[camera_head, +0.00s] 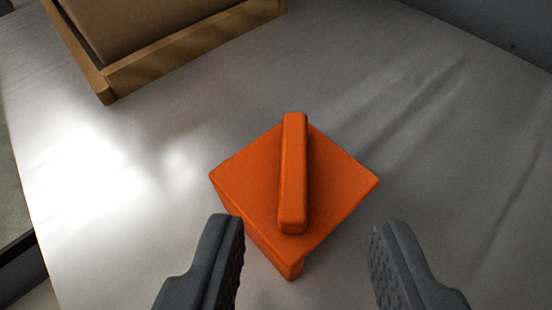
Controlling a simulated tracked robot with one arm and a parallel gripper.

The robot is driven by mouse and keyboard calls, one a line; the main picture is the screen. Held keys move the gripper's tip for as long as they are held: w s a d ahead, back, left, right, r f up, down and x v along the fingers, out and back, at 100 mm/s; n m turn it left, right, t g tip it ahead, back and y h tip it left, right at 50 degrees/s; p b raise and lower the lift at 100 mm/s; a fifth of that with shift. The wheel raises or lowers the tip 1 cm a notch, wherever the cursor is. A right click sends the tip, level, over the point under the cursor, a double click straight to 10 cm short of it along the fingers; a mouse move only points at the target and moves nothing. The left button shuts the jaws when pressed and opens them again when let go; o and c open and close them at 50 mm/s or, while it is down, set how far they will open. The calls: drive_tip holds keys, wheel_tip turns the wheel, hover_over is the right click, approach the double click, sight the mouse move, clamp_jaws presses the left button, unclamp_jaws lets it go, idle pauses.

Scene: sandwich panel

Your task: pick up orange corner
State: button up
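The orange corner (338,182) sits on the pale table in the middle of the view. It is a square block turned like a diamond, with a raised bar-shaped handle (293,172) across its top, running roughly up and down in the picture. My gripper (306,245) is open, with its two grey fingers low in the view. The left finger is just left of the block's lower left side, and the right finger is to the right of its lower right side. Nothing is between the fingertips except the near part of the block below the handle. I cannot tell the height gap.
A wooden frame or tray (190,48) with a brown panel inside lies at the upper left, apart from the orange corner. The pale table surface (440,150) is clear to the right. The table's edge runs down the left side. A dark grey wall is at the upper right.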

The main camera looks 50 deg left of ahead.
sight(295, 173)
drive_tip(key=shift+x, duration=2.75)
drive_tip(key=shift+s+a, duration=0.15)
clamp_jaws()
